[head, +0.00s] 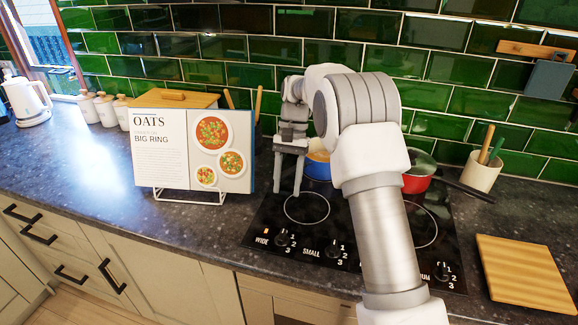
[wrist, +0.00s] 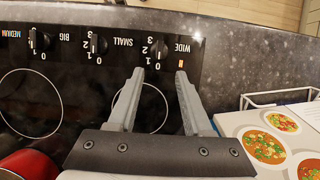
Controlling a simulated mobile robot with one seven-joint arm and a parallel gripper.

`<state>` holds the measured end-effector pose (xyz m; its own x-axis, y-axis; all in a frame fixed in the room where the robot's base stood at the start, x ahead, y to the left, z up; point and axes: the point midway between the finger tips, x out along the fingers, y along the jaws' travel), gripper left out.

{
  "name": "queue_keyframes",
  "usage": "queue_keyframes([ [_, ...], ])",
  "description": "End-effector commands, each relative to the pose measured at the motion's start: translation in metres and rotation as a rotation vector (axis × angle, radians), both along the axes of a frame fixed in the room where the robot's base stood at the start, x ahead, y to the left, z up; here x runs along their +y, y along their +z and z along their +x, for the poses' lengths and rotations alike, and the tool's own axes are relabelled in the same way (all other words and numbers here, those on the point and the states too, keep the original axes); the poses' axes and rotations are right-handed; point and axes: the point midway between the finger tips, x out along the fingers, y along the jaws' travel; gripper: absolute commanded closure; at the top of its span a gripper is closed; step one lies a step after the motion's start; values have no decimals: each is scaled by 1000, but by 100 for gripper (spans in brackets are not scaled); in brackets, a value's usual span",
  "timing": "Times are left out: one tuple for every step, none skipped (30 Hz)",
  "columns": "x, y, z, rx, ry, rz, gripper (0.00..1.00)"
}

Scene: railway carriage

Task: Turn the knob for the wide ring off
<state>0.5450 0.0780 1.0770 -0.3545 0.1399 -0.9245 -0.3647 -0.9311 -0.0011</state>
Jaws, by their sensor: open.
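The wide ring's knob (head: 283,238) is a small dark dial at the front left of the black hob, beside the "WIDE" label. An orange light (head: 266,231) glows by that label. In the wrist view, which is upside down, the same knob (wrist: 157,48) lies just beyond my fingertips; its exact pointer setting is too small to tell. My gripper (head: 288,192) points down over the front left ring, open and empty. Its two fingers (wrist: 160,75) are apart, and the knob is not between them.
The small ring's knob (head: 334,248) sits to the right. A recipe book (head: 165,150) on a wire stand is close on the left. A blue pot (head: 318,168) and a red pan (head: 415,184) stand behind. A wooden board (head: 525,272) lies right.

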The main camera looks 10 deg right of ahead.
Motion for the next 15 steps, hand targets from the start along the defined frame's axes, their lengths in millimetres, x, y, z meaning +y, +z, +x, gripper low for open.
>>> queue_keyframes([
  [-2,9,4,-3,0,0,50],
  [-2,14,6,-1,0,0,50],
  [-3,21,8,-2,0,-1,50],
  [-4,24,10,-1,0,0,50],
  [-5,28,11,-1,0,0,50],
  [-5,32,13,0,-1,-1,50],
  [-6,34,14,0,0,0,50],
  [-6,36,14,0,-1,-1,50],
  [-6,39,15,1,-1,-1,50],
  [-7,40,16,1,0,0,50],
  [-7,42,16,1,-1,-1,50],
  [-7,43,16,1,-1,-1,50],
  [-7,43,17,1,-1,-1,50],
  [-7,44,17,2,-1,0,50],
  [-7,44,17,2,0,0,50],
])
